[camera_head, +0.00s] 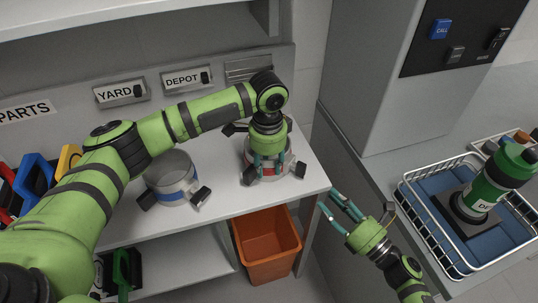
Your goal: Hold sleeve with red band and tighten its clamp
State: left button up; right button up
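The sleeve with the red band (299,171) stands on the right end of the white worktop, a short pale cylinder with black blocks around it. My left gripper (268,166) points down at it from above. Its teal fingers are apart and overlap the sleeve's upper part; whether they grip the wall cannot be told. The arm hides part of the sleeve. The clamp cannot be made out clearly. My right gripper (328,199) is open and empty, off the worktop's right edge, its teal fingers pointing up and left, apart from the sleeve.
A grey sleeve with a blue band (172,181) stands left on the worktop (232,202). An orange bin (267,248) is below. A white wire basket (424,222) with a green bottle-shaped item (488,188) stands right. A grey pillar (375,80) rises behind. Signs read YARD and DEPOT.

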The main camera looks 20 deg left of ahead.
pick_arm(q)
jog(key=shift+f, duration=1.85)
grip_shut()
